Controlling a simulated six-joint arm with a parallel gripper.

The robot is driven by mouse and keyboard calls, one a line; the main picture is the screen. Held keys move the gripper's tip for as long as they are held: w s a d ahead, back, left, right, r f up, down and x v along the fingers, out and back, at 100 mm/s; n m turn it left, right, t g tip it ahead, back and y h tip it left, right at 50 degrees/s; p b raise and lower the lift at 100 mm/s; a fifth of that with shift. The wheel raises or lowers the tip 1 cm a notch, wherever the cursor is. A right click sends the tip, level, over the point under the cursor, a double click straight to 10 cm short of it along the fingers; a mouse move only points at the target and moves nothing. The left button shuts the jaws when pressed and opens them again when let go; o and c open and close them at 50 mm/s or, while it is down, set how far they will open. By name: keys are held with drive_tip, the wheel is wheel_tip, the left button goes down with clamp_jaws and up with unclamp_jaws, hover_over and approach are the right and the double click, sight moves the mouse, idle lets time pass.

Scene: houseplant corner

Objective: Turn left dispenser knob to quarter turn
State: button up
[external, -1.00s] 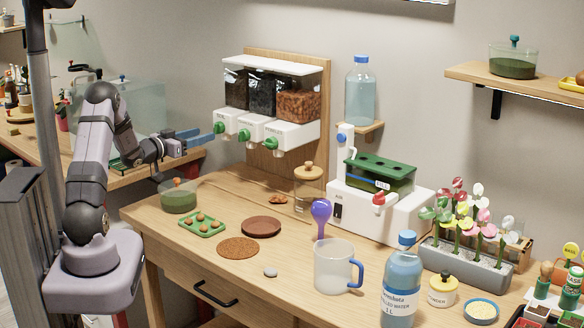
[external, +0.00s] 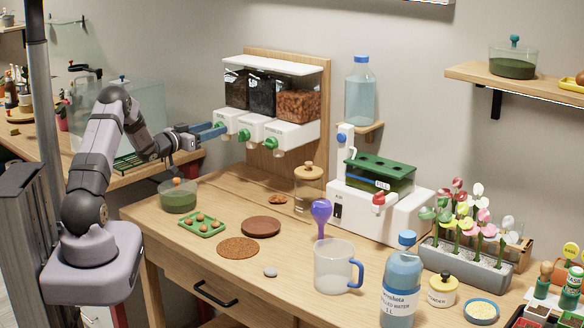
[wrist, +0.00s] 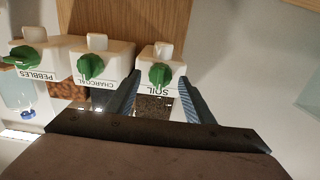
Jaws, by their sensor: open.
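The left dispenser, labelled SOIL, has a green knob that shows in the wrist view (wrist: 160,76). The left dispenser's white front (external: 231,118) shows in the external view, with its knob mostly hidden by my fingers. My gripper (wrist: 158,84) is open and empty. Its two blue fingers lie on either side of the soil knob in the wrist view, tips close to the dispenser front. I cannot tell whether they touch the knob. In the external view my gripper (external: 220,129) reaches the left dispenser from the left.
The charcoal knob (wrist: 91,67) and pebbles knob (wrist: 27,57) sit beside the soil knob, the charcoal one near a finger. A wooden backboard (external: 286,157) carries the dispensers. Below are a glass bowl (external: 178,199), a green tray (external: 201,223) and a lidded jar (external: 308,188).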

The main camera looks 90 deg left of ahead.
drive_tip(key=shift+w+a, duration=0.15)
drive_tip(key=shift+a, duration=0.05)
drive_tip(key=c, duration=1)
drive_tip(key=shift+f+b, duration=0.1)
drive_tip(key=shift+b, duration=0.3)
drive_tip(key=shift+w+d+f+m+b, duration=0.1)
drive_tip(key=shift+m+b, duration=4.35)
drive_tip(key=shift+b, duration=0.6)
drive_tip(key=shift+w+d+m+b, duration=0.1)
drive_tip(key=shift+m+b, duration=4.35)
drive_tip(key=shift+b, duration=0.6)
